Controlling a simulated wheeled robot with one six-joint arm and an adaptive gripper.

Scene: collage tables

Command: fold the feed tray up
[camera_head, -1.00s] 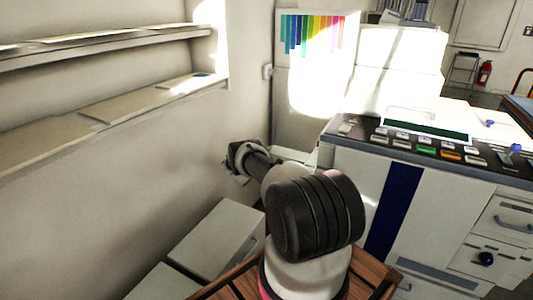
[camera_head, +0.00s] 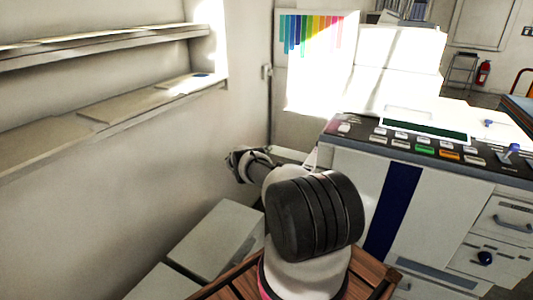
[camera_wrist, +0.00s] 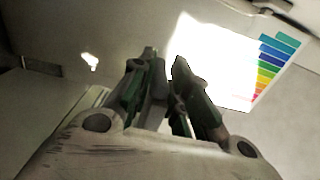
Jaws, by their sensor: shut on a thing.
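The copier-like machine (camera_head: 435,200) stands at the right with its button panel on top. A pale strip (camera_head: 289,155), which looks like the feed tray, shows low at its left side, between the machine and my gripper (camera_head: 238,160). My arm hides most of that area, and I cannot tell the tray's full outline or angle. In the wrist view my gripper's fingers (camera_wrist: 162,72) are close together, shut on the tray's edge. The held part is mostly hidden by the fingers. A pale flat edge (camera_wrist: 88,103) shows to the left behind them.
A wall with shelves (camera_head: 120,115) runs along the left. Pale boxes (camera_head: 215,240) stand low beside my arm. A color chart (camera_head: 312,35) is on a panel behind, next to white stacked blocks (camera_head: 398,65). Room between wall and machine is narrow.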

